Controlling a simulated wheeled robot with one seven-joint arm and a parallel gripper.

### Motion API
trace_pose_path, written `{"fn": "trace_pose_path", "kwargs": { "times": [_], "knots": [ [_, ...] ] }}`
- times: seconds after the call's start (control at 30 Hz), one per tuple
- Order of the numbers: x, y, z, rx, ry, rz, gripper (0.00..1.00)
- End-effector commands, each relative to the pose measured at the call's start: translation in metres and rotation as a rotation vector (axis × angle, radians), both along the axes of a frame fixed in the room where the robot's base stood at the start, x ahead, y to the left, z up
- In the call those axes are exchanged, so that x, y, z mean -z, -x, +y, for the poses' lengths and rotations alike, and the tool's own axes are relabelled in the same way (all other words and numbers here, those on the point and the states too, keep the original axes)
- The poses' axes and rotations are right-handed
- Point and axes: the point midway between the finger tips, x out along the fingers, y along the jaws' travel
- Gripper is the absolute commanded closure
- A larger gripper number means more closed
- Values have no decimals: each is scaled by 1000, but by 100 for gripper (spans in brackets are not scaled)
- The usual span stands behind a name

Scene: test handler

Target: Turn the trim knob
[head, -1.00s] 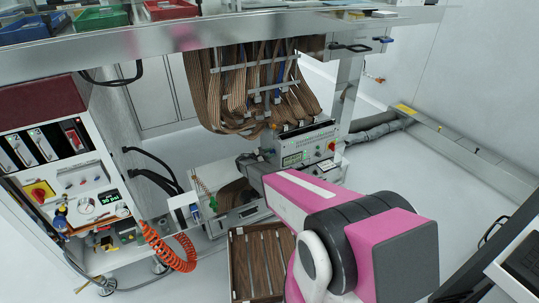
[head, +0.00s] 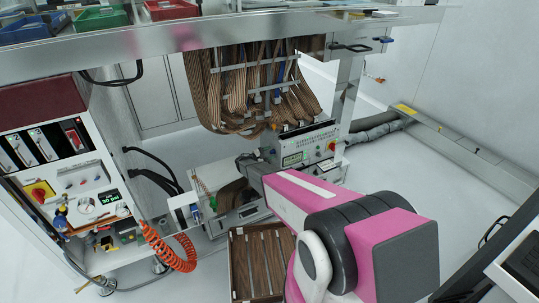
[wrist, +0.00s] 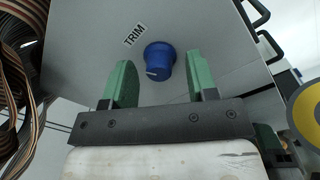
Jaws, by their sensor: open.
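The trim knob (wrist: 158,62) is a blue round knob with a white pointer line. It sits on a grey panel (wrist: 200,25) beside the printed label TRIM (wrist: 134,34) in the wrist view. My gripper (wrist: 159,72) has two green fingers standing apart, one on each side of the knob in the picture. A gap shows between each finger and the knob, and I cannot tell how far the fingertips are from the panel. In the head view the knob and the gripper's fingertips are hidden behind my magenta arm.
A bundle of brown ribbon cables (head: 250,95) hangs beyond my arm, and it also shows at the left edge of the wrist view (wrist: 22,60). A grey unit with a green display (head: 300,150) stands by my arm. A wooden slatted crate (head: 239,265) is on the floor.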

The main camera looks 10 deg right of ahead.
Motion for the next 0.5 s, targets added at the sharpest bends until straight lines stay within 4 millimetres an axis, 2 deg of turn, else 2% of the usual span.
{"fn": "trace_pose_path", "kwargs": {
  "times": [0.17, 0.5],
  "knots": [
    [0, 7, 19, -1, 0, 0, 47],
    [2, 30, 77, -2, 0, 0, 47]
  ]
}}
